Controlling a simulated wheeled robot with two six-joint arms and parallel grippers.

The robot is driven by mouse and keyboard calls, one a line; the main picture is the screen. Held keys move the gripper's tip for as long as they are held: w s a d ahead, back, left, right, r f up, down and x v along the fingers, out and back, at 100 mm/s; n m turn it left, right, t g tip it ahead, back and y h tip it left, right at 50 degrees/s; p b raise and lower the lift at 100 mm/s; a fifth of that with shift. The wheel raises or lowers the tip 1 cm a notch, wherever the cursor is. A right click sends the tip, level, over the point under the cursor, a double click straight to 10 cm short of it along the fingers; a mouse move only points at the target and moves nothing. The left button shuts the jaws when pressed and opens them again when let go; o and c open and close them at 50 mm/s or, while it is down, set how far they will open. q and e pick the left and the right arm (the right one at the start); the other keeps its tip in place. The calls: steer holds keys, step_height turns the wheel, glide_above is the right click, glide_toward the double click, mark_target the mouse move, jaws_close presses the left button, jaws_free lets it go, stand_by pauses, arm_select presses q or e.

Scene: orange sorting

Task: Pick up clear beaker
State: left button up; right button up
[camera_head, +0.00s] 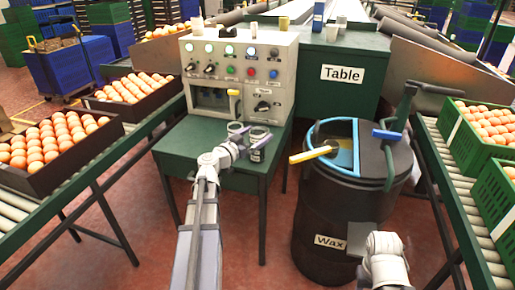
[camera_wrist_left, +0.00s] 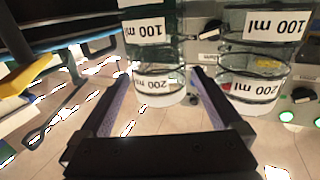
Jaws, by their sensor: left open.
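Two clear beakers with "100 ml" and "200 ml" labels stand side by side on the green table (camera_head: 180,150), in front of the control panel. In the head view one clear beaker (camera_head: 259,137) is at the right and the other (camera_head: 236,128) just left of it. My left gripper (camera_head: 242,143) is at their near side, partly covering them. In the left wrist view my left gripper (camera_wrist_left: 162,76) is open, its fingers on either side of one clear beaker (camera_wrist_left: 158,65). The other beaker (camera_wrist_left: 255,65) is outside the finger at picture right. Contact cannot be told.
A black wax barrel (camera_head: 320,215) with a yellow-handled tool (camera_head: 310,154) stands right of the table. The control panel (camera_head: 240,65) rises close behind the beakers. Orange crates (camera_head: 55,180) line the left conveyor; green crates (camera_head: 450,122) line the right.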

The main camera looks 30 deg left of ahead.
mark_target(262, 130)
arm_select(q)
steer(key=w, duration=0.3)
steer(key=shift+w+d, duration=0.2)
steer(key=shift+w, duration=0.05)
jaws_close()
stand_by(0.5)
